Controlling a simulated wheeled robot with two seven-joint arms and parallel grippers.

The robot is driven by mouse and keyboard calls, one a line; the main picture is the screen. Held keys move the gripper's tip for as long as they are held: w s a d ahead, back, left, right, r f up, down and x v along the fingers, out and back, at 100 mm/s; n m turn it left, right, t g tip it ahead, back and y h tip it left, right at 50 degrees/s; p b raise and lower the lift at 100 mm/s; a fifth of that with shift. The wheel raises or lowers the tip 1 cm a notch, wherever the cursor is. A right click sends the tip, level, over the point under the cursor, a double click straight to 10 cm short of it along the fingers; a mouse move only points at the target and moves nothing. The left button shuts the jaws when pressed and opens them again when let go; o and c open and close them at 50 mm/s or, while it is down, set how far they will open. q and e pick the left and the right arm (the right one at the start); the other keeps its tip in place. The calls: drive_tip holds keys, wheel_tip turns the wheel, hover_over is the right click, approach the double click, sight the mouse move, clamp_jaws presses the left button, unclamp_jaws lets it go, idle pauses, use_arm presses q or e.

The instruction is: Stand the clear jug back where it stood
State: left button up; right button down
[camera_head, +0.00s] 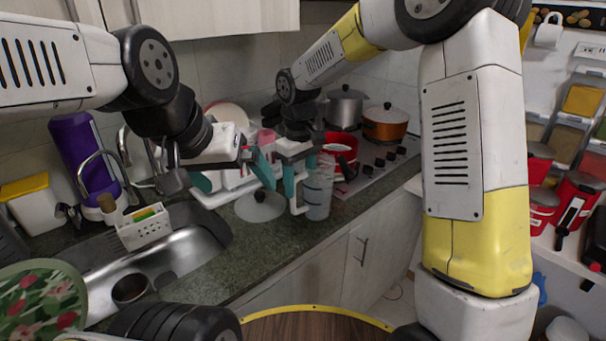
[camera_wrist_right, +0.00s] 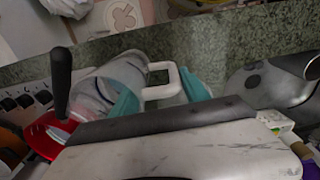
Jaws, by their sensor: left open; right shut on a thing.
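The clear jug (camera_head: 318,193) with a white handle (camera_head: 298,196) is upright near the front edge of the dark green counter (camera_head: 262,238). My right gripper (camera_head: 290,178) is shut on its handle. The jug (camera_wrist_right: 122,72) and its white handle (camera_wrist_right: 162,80) also show in the right wrist view, with teal fingers at the handle. I cannot tell whether the jug's base touches the counter. My left gripper (camera_head: 234,178) is open and empty, to the left of the jug, its teal fingers apart.
A lid with a dark knob (camera_head: 259,206) lies left of the jug. A red pan (camera_head: 341,148) is close behind it by the stove (camera_head: 378,165). An orange pot (camera_head: 385,123) and a steel pot (camera_head: 345,106) stand farther back. The sink (camera_head: 190,250) is at left.

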drive_tip(key=c, duration=0.6)
unclamp_jaws()
drive_tip(key=shift+o, duration=0.2)
wheel_tip(320, 180, up, 12)
drive_tip(key=s+d+r+m+t+y, duration=0.1)
drive_tip(key=s+d+r+m+t, duration=0.2)
drive_tip(key=s+d, duration=0.65)
drive_tip(key=s+d+f+m+t+y, duration=0.1)
drive_tip(key=s+d+m+t, duration=0.2)
drive_tip(key=s+d, duration=0.6)
drive_tip(key=s+m, duration=0.2)
drive_tip(key=shift+f+m, duration=0.4)
drive_tip(key=shift+d, duration=0.1)
